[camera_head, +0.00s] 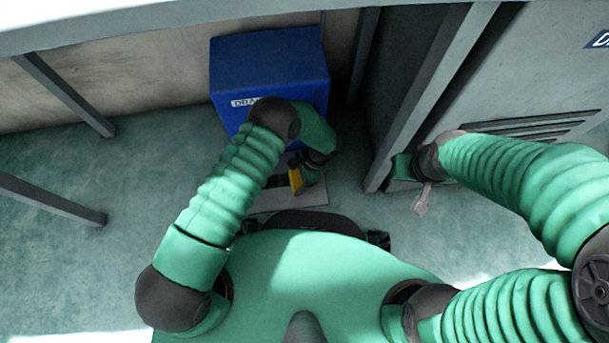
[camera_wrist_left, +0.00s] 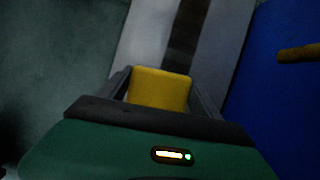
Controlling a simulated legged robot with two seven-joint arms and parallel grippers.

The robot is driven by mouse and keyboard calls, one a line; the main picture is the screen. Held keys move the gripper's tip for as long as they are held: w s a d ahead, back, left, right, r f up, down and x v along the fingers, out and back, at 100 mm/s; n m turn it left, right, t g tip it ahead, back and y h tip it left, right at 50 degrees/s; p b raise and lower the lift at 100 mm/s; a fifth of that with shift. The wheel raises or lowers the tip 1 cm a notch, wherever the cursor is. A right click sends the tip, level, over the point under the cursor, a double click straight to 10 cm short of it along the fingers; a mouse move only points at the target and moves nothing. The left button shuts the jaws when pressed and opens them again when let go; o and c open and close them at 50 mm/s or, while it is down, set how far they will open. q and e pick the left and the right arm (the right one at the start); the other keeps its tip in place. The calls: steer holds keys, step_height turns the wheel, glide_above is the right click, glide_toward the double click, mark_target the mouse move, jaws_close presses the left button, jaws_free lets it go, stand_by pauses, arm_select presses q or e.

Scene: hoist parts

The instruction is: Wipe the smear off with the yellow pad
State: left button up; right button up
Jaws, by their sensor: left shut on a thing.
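The yellow pad (camera_head: 296,180) is held in my left gripper (camera_head: 300,176), in front of the blue box. In the left wrist view the pad (camera_wrist_left: 160,88) sits between the two fingers of the left gripper (camera_wrist_left: 162,84). Beyond it is a pale grey plate (camera_wrist_left: 142,45) with a dark brown smear (camera_wrist_left: 187,30) running along it as a band. In the head view the plate (camera_head: 310,194) lies low, partly hidden by my left arm. I cannot tell whether the pad touches the plate. My right gripper (camera_head: 421,200) hangs by the grey cabinet, its jaw state unclear.
A blue box (camera_head: 268,65) with a partly hidden label stands behind the plate. An ochre bar (camera_wrist_left: 298,53) shows before its blue side in the left wrist view. A grey louvred cabinet (camera_head: 540,60) stands at right. Dark legs (camera_head: 65,95) stand at left; green floor (camera_head: 120,180) between is clear.

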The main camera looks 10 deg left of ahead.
arm_select(q)
steer(key=a, duration=0.2)
steer(key=s+a+p, duration=0.1)
steer(key=shift+a+r+p, duration=0.1)
steer(key=shift+a+p, duration=0.2)
steer(key=shift+a, duration=0.2)
steer(key=a+p, duration=0.1)
steer(key=a, duration=0.1)
steer(key=s+a+p, duration=0.1)
steer(key=a, duration=0.1)
steer(key=a+p, duration=0.1)
steer(key=a, duration=0.1)
steer(key=shift+s+a, duration=0.25)
steer(key=shift+s, duration=0.1)
steer(key=a, duration=0.2)
steer(key=s+a+p, duration=0.1)
steer(key=a, duration=0.1)
steer(key=a+p, duration=0.1)
steer(key=a, duration=0.1)
steer(key=shift+s+a, duration=0.3)
steer(key=shift+s+a+f, duration=0.1)
steer(key=shift+a+f, duration=0.1)
steer(key=shift+a, duration=0.25)
